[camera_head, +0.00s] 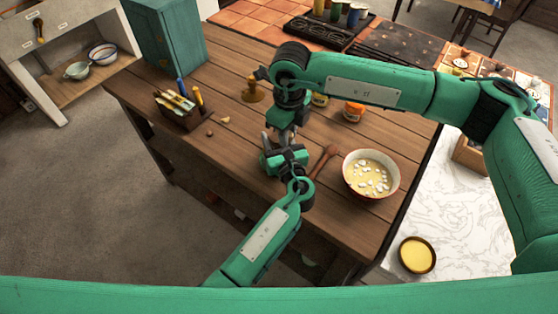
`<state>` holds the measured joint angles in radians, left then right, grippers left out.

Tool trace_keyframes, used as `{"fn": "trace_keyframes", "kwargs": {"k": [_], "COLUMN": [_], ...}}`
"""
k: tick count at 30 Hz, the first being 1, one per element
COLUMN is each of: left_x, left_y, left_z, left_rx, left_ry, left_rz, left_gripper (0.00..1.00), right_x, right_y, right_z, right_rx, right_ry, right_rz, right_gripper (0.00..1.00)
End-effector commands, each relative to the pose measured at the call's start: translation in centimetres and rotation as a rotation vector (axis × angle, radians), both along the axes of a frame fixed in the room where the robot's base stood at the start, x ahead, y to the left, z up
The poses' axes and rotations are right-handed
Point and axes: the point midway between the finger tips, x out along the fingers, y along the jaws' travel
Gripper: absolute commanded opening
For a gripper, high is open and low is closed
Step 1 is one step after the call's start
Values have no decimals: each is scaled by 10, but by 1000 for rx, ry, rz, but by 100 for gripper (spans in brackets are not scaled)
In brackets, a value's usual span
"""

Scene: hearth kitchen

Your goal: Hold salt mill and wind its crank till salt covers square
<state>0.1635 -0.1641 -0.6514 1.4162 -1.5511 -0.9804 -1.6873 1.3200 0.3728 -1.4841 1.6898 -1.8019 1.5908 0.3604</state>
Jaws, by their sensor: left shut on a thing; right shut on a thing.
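My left gripper (279,160) comes up from the lower left and is shut low over the wooden table (230,165). My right gripper (284,136) reaches down from above, shut, right over the left one. The salt mill and its crank are between the two grippers, and the wrists and jaws hide nearly all of them. I cannot make out the crank's angle. The square and any salt on it cannot be made out either.
A bowl (371,174) of yellow mix with white pieces and a wooden spoon (325,160) are right of the grippers. A utensil box (183,112), a brown knobbed object (252,91) and an orange-labelled jar (353,111) stand around. The table's front left is clear.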

Motion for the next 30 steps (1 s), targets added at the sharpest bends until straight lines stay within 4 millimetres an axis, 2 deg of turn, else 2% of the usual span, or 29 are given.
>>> {"fn": "trace_keyframes", "kwargs": {"k": [10, 21, 30], "left_x": [0, -1, 0], "left_y": [-1, -1, 0], "left_z": [1, 1, 0], "left_rx": [-2, -1, -1], "left_ry": [-2, -1, 0], "left_rz": [-1, 0, 1], "left_gripper": [22, 22, 22], "right_x": [0, -2, -2], "right_y": [2, 30, 31], "right_z": [0, 1, 1], "right_rx": [0, 0, -1], "right_ry": [-2, -4, -3], "right_rz": [-1, -2, -3], "right_gripper": [9, 9, 9]}}
